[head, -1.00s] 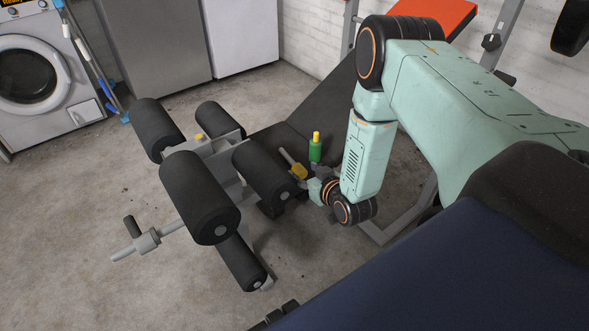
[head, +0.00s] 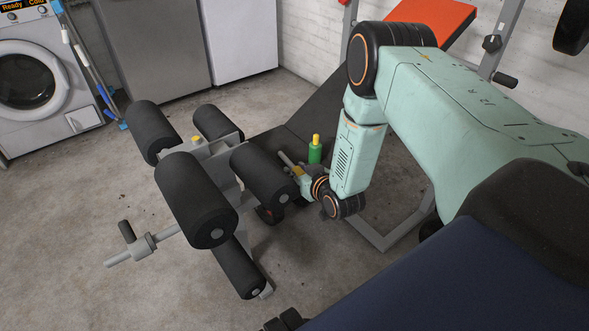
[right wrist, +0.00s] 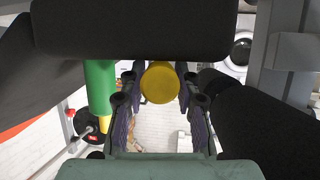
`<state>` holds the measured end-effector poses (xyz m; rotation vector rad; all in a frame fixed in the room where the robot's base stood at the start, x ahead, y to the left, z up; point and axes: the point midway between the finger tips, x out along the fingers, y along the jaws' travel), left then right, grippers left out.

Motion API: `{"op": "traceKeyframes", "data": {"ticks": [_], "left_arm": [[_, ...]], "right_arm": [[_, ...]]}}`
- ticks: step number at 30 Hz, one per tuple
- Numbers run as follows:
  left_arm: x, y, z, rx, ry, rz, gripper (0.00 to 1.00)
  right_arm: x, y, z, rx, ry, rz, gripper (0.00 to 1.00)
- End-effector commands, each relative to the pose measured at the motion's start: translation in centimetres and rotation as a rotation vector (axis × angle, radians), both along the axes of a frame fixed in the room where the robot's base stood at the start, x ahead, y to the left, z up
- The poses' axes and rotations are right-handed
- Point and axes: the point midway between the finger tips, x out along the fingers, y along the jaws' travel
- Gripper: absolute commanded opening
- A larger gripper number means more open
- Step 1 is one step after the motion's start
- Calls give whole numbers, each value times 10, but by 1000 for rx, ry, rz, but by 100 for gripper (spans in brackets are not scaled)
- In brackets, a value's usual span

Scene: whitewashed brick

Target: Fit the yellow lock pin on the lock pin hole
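The yellow lock pin (head: 297,171) shows a yellow knob with a grey rod reaching up and left, beside the leg-roller end of the black bench. In the right wrist view its round yellow knob (right wrist: 160,82) faces me end-on, between my fingertips. My right gripper (head: 303,176) is around the knob; the fingers (right wrist: 160,95) stand on both sides with what looks like a narrow gap. Contact is hard to tell. A second small yellow piece (head: 196,139) sits on the grey bench frame (head: 222,145). I cannot make out the lock pin hole. My left gripper is not in view.
A green cylinder with a yellow top (head: 315,151) stands close behind the pin; it is left of my fingers in the right wrist view (right wrist: 100,85). Black foam rollers (head: 195,200) crowd the left side. A washing machine (head: 40,80) stands far back left.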

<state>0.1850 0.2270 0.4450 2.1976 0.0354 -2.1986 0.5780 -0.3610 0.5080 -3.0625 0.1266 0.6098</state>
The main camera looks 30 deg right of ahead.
Motion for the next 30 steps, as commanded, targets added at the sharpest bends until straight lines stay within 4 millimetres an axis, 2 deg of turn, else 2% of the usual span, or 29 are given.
{"op": "traceKeyframes", "data": {"ticks": [1, 10, 20, 23, 30], "left_arm": [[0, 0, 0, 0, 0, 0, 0], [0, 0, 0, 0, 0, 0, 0], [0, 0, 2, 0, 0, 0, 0], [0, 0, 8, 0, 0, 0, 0], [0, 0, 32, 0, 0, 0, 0]], "right_arm": [[0, 0, 0, 0, 0, 0, 25], [0, 0, 0, 0, 0, 0, 0], [0, 0, 3, 0, -1, -1, 0], [0, 0, 14, 0, -2, -1, 0], [1, -1, 59, 1, -4, -2, 0]]}}
